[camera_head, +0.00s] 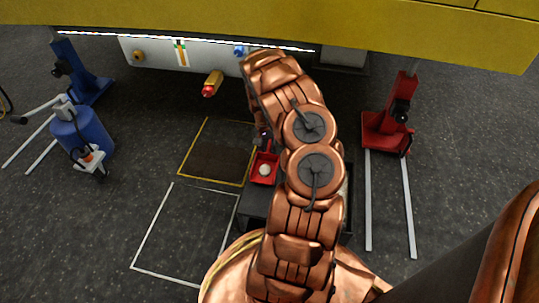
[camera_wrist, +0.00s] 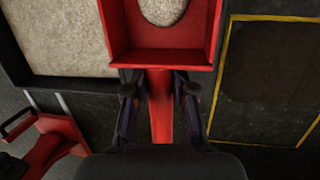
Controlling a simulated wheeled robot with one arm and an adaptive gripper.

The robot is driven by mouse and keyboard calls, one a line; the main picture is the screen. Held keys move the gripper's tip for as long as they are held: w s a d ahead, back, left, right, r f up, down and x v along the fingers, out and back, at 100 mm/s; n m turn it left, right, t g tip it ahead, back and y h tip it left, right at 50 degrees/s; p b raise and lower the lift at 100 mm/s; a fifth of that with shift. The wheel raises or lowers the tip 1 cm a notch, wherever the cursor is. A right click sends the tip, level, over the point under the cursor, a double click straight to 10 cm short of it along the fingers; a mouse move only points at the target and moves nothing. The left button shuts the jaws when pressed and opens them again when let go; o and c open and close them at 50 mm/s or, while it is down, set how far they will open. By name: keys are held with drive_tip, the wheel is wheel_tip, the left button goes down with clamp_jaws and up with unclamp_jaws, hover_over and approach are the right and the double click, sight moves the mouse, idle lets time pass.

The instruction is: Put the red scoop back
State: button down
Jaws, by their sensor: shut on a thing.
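The red scoop (camera_wrist: 113,35) fills the top middle of the wrist view, with pale grainy material (camera_wrist: 162,10) in its pan. Its red handle (camera_wrist: 161,120) runs down between the two dark fingers of my gripper (camera_wrist: 160,92), which is shut on it. In the head view the scoop (camera_head: 265,178) shows just left of my arm, with a pale patch inside it. My gripper (camera_head: 263,136) is partly hidden there by my arm. The scoop appears to be held above the floor, beside a dark tray (camera_wrist: 85,82) of pale grainy material.
A yellow-outlined dark square (camera_head: 217,152) and a white-outlined square (camera_head: 183,235) lie on the floor to the left. A red jack (camera_head: 385,133) stands right, blue equipment (camera_head: 80,130) left. A yellow boom (camera_head: 150,14) spans overhead, with a red-tipped cylinder (camera_head: 212,84) below.

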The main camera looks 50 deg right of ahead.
drive_tip(key=shift+f, duration=0.8)
drive_tip(key=shift+f, duration=0.15)
drive_tip(key=c, duration=1)
unclamp_jaws()
drive_tip(key=shift+o, duration=0.2)
